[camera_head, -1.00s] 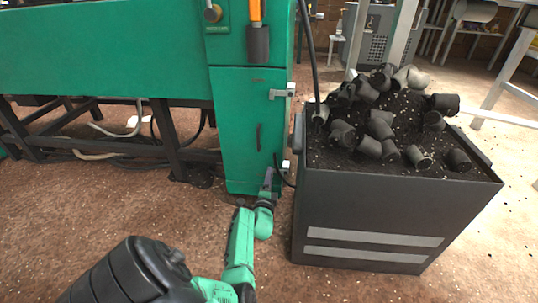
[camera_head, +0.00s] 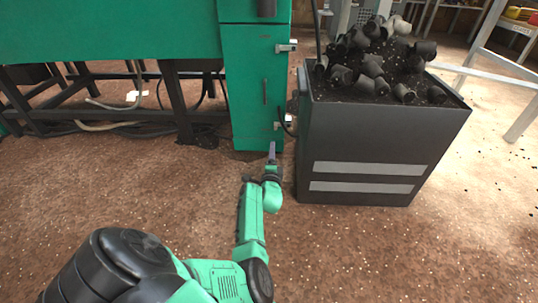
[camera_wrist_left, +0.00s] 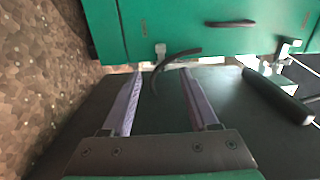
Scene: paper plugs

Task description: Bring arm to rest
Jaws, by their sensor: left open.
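My left arm (camera_head: 250,215) is green and black and stretches forward from the bottom of the head view, low over the brown floor. Its left gripper (camera_head: 271,152) is in front of the lower part of the green cabinet, just left of the dark bin. In the left wrist view the gripper (camera_wrist_left: 163,100) has its two pale purple fingers apart. Nothing is between them in their grip; a dark surface and a curved black cable (camera_wrist_left: 175,58) show behind. My right gripper is not in view.
The green cabinet (camera_head: 255,85) belongs to a large green machine on dark legs. The dark grey bin (camera_head: 370,145), heaped with black plugs (camera_head: 370,65), stands close right of the gripper. Cables (camera_head: 110,127) lie beneath the machine. The floor (camera_head: 100,190) at left is open.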

